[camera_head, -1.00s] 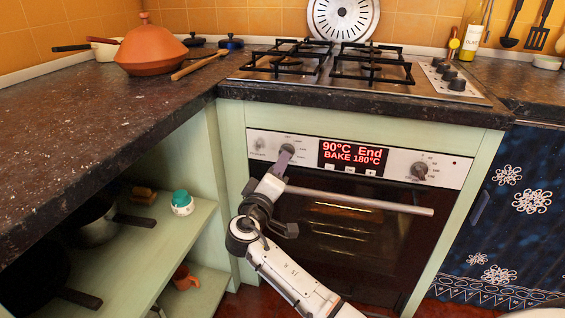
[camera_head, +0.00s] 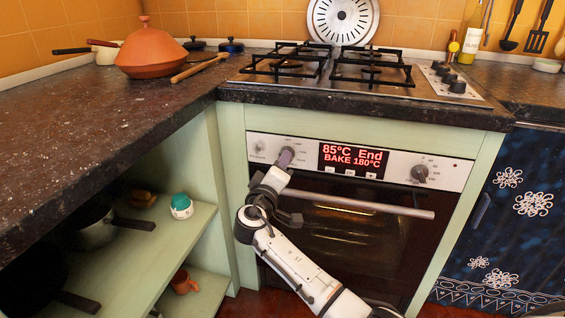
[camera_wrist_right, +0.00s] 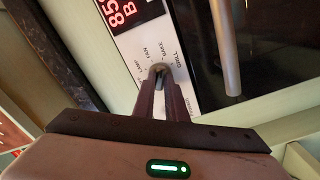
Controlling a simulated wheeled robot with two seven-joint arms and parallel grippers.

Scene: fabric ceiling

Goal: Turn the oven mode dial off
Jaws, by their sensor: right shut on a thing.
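The oven (camera_head: 350,235) has a metal control panel with a red display (camera_head: 352,157) reading "85°C End" and "BAKE 180°C". The mode dial (camera_wrist_right: 158,68) is the panel's left large knob; lamp, fan, bake and grill labels surround it in the right wrist view. My right gripper (camera_head: 285,160) is shut on this dial, one finger on each side, and the fingers hide most of it. The fingers (camera_wrist_right: 162,88) also show closed around the knob in the wrist view. The dial's exact pointer direction is hard to tell. My left gripper is not in view.
The oven door handle (camera_head: 375,206) runs just below the gripper. A second knob (camera_head: 420,172) sits right of the display, and a small knob (camera_head: 260,146) at far left. The dark counter edge (camera_head: 350,108) overhangs above. Open shelves (camera_head: 150,245) stand at the left.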

